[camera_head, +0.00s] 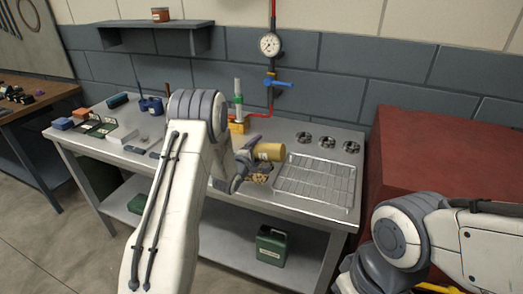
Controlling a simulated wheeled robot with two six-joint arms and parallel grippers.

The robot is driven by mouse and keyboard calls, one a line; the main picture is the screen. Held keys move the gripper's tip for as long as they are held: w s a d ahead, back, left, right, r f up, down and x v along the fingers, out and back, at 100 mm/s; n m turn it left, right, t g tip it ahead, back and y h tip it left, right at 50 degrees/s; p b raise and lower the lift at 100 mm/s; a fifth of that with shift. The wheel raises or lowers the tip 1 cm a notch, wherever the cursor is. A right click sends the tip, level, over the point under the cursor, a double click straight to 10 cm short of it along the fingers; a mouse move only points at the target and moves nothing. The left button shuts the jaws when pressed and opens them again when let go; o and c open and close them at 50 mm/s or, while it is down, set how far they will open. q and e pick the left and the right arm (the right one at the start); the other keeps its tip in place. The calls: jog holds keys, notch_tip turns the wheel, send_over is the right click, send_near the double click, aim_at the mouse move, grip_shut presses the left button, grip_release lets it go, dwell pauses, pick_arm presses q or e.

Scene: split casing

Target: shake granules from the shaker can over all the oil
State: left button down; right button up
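A mustard-yellow can (268,151), which looks like the shaker can, lies tipped on its side above the front of the metal bench. My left gripper (250,157) is at its left end and appears shut on it. Tan granules (258,178) show on the bench just below the can, left of the wire rack. No bare oil can be made out; my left arm and the can hide part of that area. My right arm is at the lower right, and its gripper is not visible.
A wire rack (315,182) lies right of the can, with several metal rings behind it. A green-and-clear upright cylinder (238,100), a red pipe with a gauge (270,45) and a blue valve handle (278,84) stand behind. A red cabinet (430,160) is at right.

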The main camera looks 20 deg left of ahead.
pick_arm(q)
jog(key=shift+a, duration=0.75)
jog(key=shift+s, duration=0.55)
jog(key=shift+w, duration=0.55)
jog(key=shift+s, duration=0.55)
jog(key=shift+w, duration=0.6)
jog(key=shift+r, duration=0.1)
